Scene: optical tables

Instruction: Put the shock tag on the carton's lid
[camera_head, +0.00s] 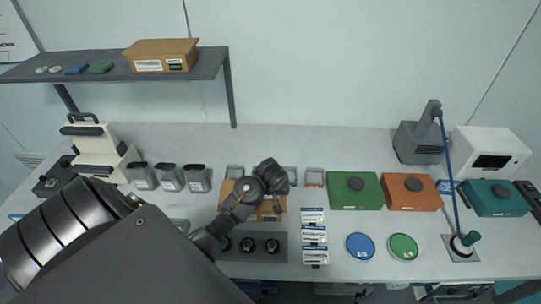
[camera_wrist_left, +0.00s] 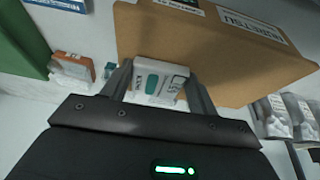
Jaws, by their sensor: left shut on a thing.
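My left gripper (camera_wrist_left: 158,88) is shut on the shock tag (camera_wrist_left: 158,80), a small white block with a teal mark, held between its two fingers. A brown cardboard carton (camera_wrist_left: 215,50) with white labels fills much of the left wrist view, just beyond the tag. I cannot tell whether the tag touches it. In the head view, brown cardboard (camera_head: 227,190) shows on the table, mostly hidden behind my left arm. The tag and fingertips cannot be made out there. My right gripper is not in view.
A labelled carton (camera_head: 160,55) stands on the grey shelf (camera_head: 205,68). Lidded bins (camera_head: 170,178), a dark tray (camera_head: 280,246), white label packs (camera_head: 313,236), a green box (camera_head: 353,192) and an orange box (camera_head: 410,194) surround the work spot.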

